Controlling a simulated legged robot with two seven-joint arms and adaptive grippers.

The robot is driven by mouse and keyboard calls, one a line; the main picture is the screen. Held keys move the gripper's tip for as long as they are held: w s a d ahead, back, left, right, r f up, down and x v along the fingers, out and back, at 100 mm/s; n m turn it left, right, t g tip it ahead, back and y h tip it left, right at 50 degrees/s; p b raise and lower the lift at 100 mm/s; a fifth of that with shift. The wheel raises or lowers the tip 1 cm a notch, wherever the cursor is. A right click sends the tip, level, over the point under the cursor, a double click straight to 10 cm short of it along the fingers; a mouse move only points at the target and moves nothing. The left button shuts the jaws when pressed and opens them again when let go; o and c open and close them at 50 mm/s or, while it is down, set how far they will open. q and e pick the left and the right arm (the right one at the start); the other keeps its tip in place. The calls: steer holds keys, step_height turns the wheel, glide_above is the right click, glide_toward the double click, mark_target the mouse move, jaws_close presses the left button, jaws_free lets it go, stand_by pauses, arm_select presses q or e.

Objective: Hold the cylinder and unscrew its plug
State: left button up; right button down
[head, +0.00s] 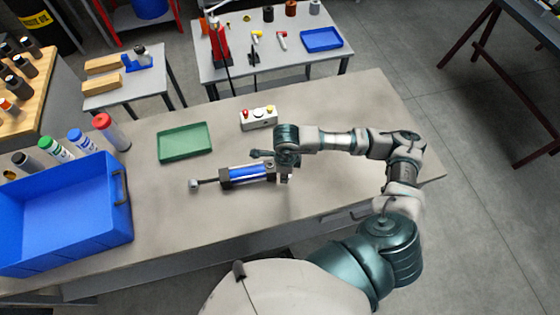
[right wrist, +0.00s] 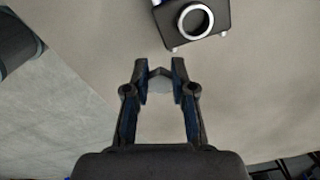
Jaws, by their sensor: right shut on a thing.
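The cylinder (head: 246,174) lies on the workbench in the head view, with a blue body, black end blocks and a rod with a pale end pointing left. In the right wrist view its black end block (right wrist: 193,22) shows a pale ring around a dark round middle. My right gripper (right wrist: 161,72) is shut on a small grey piece, which looks like the plug (right wrist: 158,87). The fingers stand apart from the ring in that picture. My left gripper is not in view.
A green tray (head: 185,142) and a white button box (head: 258,118) stand behind the cylinder. A blue crate (head: 66,238) and several capped bottles are at the left. The workbench (head: 165,215) is clear in front of the cylinder.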

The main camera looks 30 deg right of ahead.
steer(key=w, duration=0.1)
steer(key=w+d, duration=0.1)
steer(key=w, duration=0.3)
steer(key=shift+w+d+f, duration=0.1)
steer(key=shift+d+f, duration=0.05)
steer(key=shift+f, duration=0.1)
steer(key=shift+w+d, duration=0.25)
steer(key=shift+w, duration=0.25)
step_height(320, 180, down, 4)
steer(key=shift+w+d+r+p, duration=0.1)
steer(key=shift+d+p, duration=0.05)
steer(key=shift+p, duration=0.35)
steer(key=c, duration=1.4)
jaws_free()
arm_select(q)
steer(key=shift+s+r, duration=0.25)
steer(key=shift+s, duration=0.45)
arm_select(e)
steer(key=o, duration=0.4)
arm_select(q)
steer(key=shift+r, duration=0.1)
arm_select(e)
steer(key=shift+o, duration=0.2)
steer(key=shift+r, duration=0.1)
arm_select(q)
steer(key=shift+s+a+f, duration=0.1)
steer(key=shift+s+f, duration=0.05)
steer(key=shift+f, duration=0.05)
arm_select(e)
step_height(320, 180, up, 12)
